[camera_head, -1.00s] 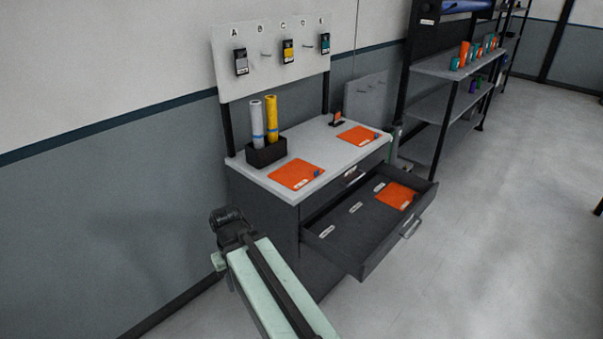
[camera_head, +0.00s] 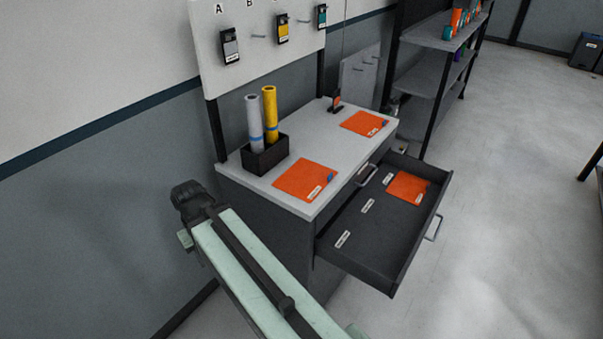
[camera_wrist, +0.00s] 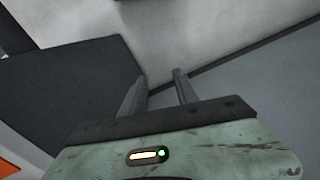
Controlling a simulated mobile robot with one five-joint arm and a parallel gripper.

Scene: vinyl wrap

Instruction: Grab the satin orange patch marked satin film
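Three orange patches show in the head view, each with a small white label too small to read. One patch (camera_head: 300,179) lies on the front left of the cabinet top, with a blue tab at its right edge. A second patch (camera_head: 360,122) lies at the back right of the top. A third patch (camera_head: 405,187) lies inside the open drawer, at its far end. I cannot tell which is satin. My gripper (camera_wrist: 161,75) has its fingers apart with nothing between them, away from the patches. An orange area (camera_wrist: 10,168) shows at the lower left of the wrist view.
The drawer (camera_head: 372,270) stands pulled out at the cabinet's front right. A black holder (camera_head: 262,160) with a grey roll and a yellow roll stands on the cabinet top (camera_head: 335,150). A pegboard rises behind. Shelves (camera_head: 425,80) stand at the back.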

